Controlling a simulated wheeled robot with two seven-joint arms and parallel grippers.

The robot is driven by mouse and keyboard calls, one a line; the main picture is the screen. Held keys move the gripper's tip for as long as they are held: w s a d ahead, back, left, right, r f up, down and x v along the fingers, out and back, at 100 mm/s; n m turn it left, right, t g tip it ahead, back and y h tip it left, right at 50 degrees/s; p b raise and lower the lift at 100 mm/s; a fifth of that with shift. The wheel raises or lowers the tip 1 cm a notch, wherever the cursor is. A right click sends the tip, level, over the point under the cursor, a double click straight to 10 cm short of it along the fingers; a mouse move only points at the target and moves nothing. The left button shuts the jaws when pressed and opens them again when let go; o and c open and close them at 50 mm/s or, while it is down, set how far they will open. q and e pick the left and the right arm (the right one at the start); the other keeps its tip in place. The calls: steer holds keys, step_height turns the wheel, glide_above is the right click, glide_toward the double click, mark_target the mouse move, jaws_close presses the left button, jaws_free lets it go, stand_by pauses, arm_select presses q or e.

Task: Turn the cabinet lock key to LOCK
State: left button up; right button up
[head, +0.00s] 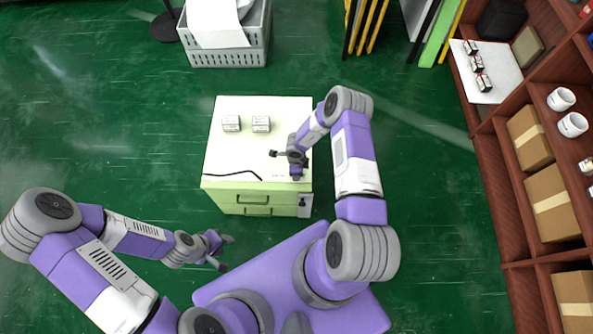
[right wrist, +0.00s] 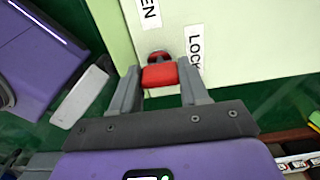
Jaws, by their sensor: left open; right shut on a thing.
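The cream cabinet (head: 260,190) stands in front of me with drawer handles on its front. In the right wrist view, the red key (right wrist: 160,75) sits in the lock on the cabinet face. A LOCK label (right wrist: 194,50) is beside it and a partly cut-off label ending in "EN" (right wrist: 150,12) lies above. My right gripper (right wrist: 159,84) is shut on the red key, one finger on each side. In the head view my right wrist is over the cabinet's front right edge and the key is hidden. My left gripper (head: 226,253) is open and empty, left of the cabinet's front.
Two small white boxes (head: 232,123) (head: 261,124) and a black cable (head: 234,174) lie on the cabinet top. A grey crate (head: 229,57) stands behind. Wooden shelves (head: 493,190) with cartons and cups line the right. The green floor around the cabinet is mostly clear.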

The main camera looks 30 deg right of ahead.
steer(key=o, duration=1.1)
steer(key=shift+c, duration=0.2)
step_height(320, 180, up, 8)
steer(key=shift+f+p, duration=0.2)
steer(key=shift+p, duration=1.05)
